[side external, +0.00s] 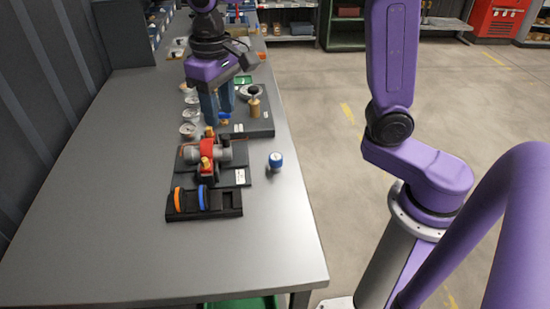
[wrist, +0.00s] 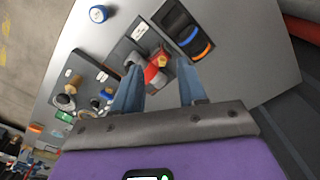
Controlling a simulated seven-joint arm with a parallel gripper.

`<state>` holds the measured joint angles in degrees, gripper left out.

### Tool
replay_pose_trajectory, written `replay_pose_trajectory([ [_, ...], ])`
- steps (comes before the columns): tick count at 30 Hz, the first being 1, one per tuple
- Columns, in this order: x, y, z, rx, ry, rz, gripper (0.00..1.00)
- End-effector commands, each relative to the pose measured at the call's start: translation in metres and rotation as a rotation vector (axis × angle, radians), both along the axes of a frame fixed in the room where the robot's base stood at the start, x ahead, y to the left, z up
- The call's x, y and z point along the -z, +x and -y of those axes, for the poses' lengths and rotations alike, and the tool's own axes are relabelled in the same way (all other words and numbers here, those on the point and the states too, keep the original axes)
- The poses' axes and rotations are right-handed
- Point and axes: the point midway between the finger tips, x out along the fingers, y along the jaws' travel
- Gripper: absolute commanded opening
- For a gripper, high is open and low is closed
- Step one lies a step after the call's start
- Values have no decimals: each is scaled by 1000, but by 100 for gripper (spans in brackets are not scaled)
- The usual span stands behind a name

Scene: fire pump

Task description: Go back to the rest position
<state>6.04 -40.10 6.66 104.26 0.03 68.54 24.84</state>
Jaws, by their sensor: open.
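My gripper (side external: 218,104) is open and empty above the grey bench, just behind the red fire pump (side external: 207,153). In the wrist view its two blue fingers (wrist: 160,95) are spread wide, and the red pump (wrist: 157,70) shows beyond them, between the fingertips. The pump has brass and grey fittings and sits on a dark plate (side external: 242,160). In front of it a black holder (side external: 227,206) carries an orange ring (side external: 179,200) and a blue ring (side external: 203,197), with free slots at its right.
A small blue-topped cap (side external: 275,161) stands on the bench right of the pump. A dark board (side external: 265,124) with a brass-coloured fitting (side external: 254,106) is behind it, beside several small dishes (side external: 188,130). The bench front (side external: 130,255) is clear. A wall borders the left.

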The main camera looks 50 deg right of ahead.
Motion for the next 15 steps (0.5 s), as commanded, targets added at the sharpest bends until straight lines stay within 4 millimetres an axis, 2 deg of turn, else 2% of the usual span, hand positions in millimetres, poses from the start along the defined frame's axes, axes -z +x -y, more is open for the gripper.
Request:
replay_pose_trajectory([
  [15, 29, -125, 48, -497, 6, 10, 42],
])
